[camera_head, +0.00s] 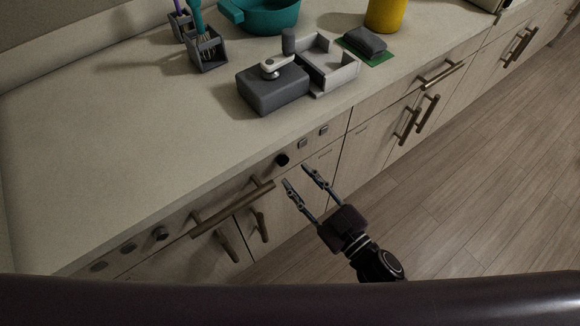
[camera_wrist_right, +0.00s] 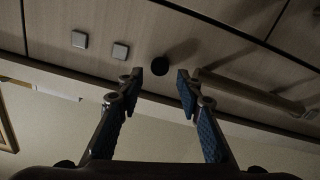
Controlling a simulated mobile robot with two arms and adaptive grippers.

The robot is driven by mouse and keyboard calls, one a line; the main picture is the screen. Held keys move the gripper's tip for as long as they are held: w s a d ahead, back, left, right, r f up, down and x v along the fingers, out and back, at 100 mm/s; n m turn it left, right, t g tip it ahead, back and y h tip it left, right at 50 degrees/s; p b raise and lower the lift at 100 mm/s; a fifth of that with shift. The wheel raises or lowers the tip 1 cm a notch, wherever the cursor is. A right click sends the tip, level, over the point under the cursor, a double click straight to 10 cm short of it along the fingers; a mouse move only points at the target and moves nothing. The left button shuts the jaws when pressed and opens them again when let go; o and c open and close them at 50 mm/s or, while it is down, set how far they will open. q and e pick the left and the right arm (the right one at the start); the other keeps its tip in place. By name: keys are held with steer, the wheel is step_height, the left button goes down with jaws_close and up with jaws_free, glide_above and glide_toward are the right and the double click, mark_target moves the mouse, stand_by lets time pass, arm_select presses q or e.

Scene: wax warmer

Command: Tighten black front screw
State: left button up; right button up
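The black front screw (camera_head: 282,159) is a small dark round knob on the cabinet front just below the counter edge. It also shows in the right wrist view (camera_wrist_right: 160,66), ahead of and between the fingertips. My right gripper (camera_head: 296,177) is open and empty, a short way in front of the cabinet and slightly to the right of and below the screw. In the right wrist view its two blue-padded fingers (camera_wrist_right: 169,80) stand apart, with no contact on the screw visible. My left gripper is not in view.
A bar handle (camera_head: 232,210) sticks out left of the screw. A grey box (camera_head: 272,93) stands on the counter. The floor (camera_head: 470,180) is clear.

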mark_target(284, 163)
steer(key=shift+x, duration=2.1)
steer(key=shift+w+a, duration=0.2)
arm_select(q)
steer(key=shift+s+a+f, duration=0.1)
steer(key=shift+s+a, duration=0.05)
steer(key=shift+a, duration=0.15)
arm_select(e)
steer(key=shift+c, duration=0.5)
